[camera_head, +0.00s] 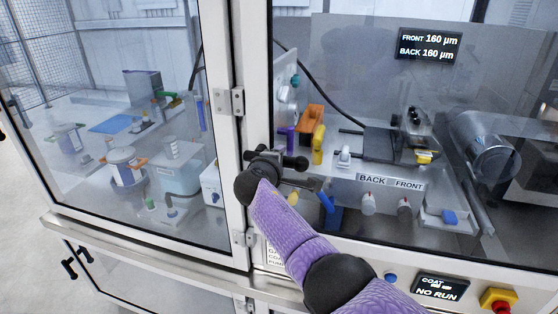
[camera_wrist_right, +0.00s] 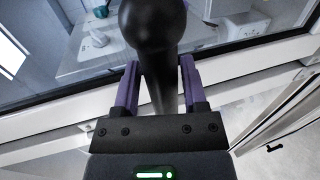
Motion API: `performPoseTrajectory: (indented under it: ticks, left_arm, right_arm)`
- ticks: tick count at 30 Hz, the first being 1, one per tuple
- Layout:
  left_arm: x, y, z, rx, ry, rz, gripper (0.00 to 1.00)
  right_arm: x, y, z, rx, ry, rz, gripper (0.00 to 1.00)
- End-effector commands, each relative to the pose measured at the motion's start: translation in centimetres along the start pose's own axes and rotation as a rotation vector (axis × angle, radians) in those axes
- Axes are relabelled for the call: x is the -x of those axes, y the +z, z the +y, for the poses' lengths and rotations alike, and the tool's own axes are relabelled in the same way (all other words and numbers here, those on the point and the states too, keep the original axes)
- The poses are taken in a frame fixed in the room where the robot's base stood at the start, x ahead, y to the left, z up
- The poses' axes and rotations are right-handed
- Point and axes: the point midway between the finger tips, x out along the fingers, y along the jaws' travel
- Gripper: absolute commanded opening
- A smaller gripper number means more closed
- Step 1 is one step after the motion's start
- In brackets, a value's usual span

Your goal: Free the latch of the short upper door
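The short upper door is not plainly identified; tall framed glass doors fill the head view. A black latch handle with a round knob (camera_head: 299,163) sits at the post between the left glass door (camera_head: 120,130) and the right glazed panel. My right gripper (camera_head: 268,158) is at this handle, partly hidden by my purple right arm. In the right wrist view, the black knob and its shaft (camera_wrist_right: 152,22) stand between the two purple fingers (camera_wrist_right: 158,80). The fingers are apart, with narrow light gaps seeming to show beside the shaft. My left gripper is out of view.
Hinges (camera_head: 229,101) line the white post. Behind the glass are bottles, a roller (camera_head: 488,145) and a "BACK FRONT" label (camera_head: 390,182). Below right are a "NO RUN" display (camera_head: 440,290) and a red knob (camera_head: 500,298). Open floor lies at far left.

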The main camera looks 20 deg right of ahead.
Motion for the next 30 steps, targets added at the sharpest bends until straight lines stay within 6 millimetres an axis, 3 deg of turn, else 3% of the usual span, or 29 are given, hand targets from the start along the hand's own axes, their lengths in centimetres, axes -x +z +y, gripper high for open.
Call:
performPoseTrajectory:
  ticks: [1,2,14,18,27,30]
  left_arm:
    - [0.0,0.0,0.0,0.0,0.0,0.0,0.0]
    - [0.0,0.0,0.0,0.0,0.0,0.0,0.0]
    - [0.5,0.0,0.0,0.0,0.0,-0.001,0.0]
    - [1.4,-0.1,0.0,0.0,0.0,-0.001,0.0]
    - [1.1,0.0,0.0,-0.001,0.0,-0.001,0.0]
    - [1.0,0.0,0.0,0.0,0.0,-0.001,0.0]
  right_arm:
    - [0.0,0.0,0.0,0.0,-0.001,0.0,0.68]
    - [0.0,0.0,0.0,-0.001,-0.001,0.0,0.74]
    - [0.8,-0.1,0.0,-0.002,-0.001,0.001,0.74]
    - [3.0,-0.1,0.1,-0.004,-0.002,0.003,0.74]
    - [8.8,-0.1,-0.2,-0.003,-0.002,0.003,0.74]
    - [9.7,0.0,-0.1,-0.002,-0.002,0.001,0.74]
